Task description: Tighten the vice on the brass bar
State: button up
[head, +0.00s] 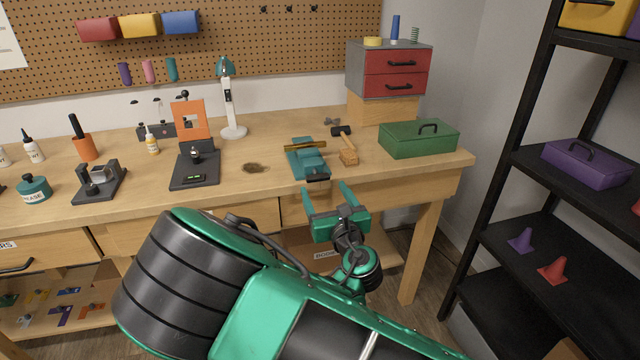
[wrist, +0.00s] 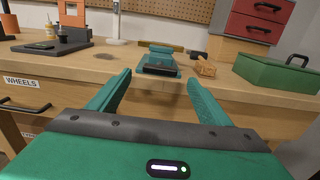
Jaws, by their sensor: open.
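The teal vice (head: 308,160) stands on the workbench near its front edge, in the right half of the bench. The brass bar (head: 303,146) lies across its top between the jaws, its left end sticking out. In the wrist view the vice (wrist: 160,63) is straight ahead, and the bar (wrist: 168,47) shows behind its front jaw. A dark part at the vice's front faces me; the handle is not clear. My gripper (head: 333,191) is open and empty in front of the bench edge, short of the vice. Its fingers (wrist: 158,84) are spread either side of the vice in the wrist view.
A wooden mallet (head: 347,152) lies just right of the vice, with a green toolbox (head: 418,140) farther right.

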aim_at(319, 180)
jog(key=shift+x, duration=2.8)
jog(key=c, duration=1)
